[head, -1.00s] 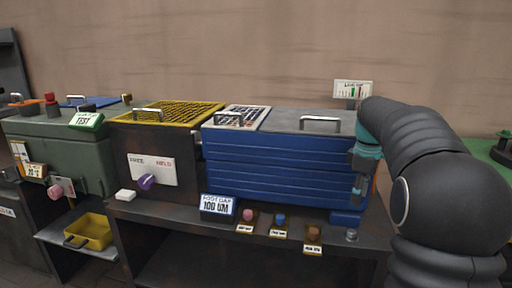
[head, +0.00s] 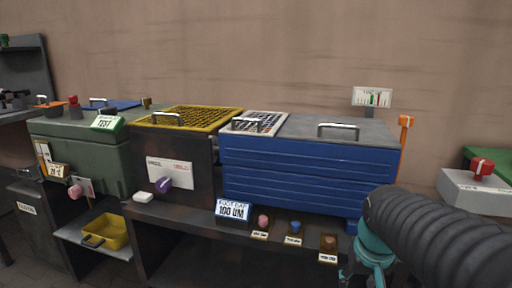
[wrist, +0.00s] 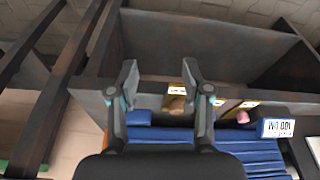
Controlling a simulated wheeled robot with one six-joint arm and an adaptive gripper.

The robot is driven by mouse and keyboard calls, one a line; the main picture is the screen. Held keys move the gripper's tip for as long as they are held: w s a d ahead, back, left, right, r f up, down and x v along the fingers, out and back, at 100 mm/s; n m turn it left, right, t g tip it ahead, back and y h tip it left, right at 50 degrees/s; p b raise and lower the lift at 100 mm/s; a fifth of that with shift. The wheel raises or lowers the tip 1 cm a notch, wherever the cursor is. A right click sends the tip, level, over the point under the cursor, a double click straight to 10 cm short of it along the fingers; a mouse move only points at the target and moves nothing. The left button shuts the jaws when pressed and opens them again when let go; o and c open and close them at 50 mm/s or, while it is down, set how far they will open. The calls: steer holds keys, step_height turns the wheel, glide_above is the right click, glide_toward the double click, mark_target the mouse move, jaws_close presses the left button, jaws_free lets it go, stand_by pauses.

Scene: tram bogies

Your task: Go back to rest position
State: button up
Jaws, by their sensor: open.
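My gripper (wrist: 163,90) shows in the wrist view with its two fingers spread and nothing between them. Beyond the fingers are the dark bench front and a brown knob (wrist: 177,103) on a small labelled plate. In the head view my arm comes in from the lower right, and its teal wrist part is at the bottom edge; the fingertips are not clear there. The blue ribbed box (head: 305,170) stands on the bench to the left of my arm.
A purple knob (head: 164,184) is on the dark box with the yellow grid top (head: 190,119). A yellow tray (head: 113,232) sits on a low shelf. A grey box with a red knob (head: 482,167) is at right.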

steer(key=s+a+r+n+t, duration=0.1)
steer(key=s+a, duration=0.4)
steer(key=s, duration=0.5)
steer(key=shift+t, duration=0.8)
steer(key=shift+a, duration=0.1)
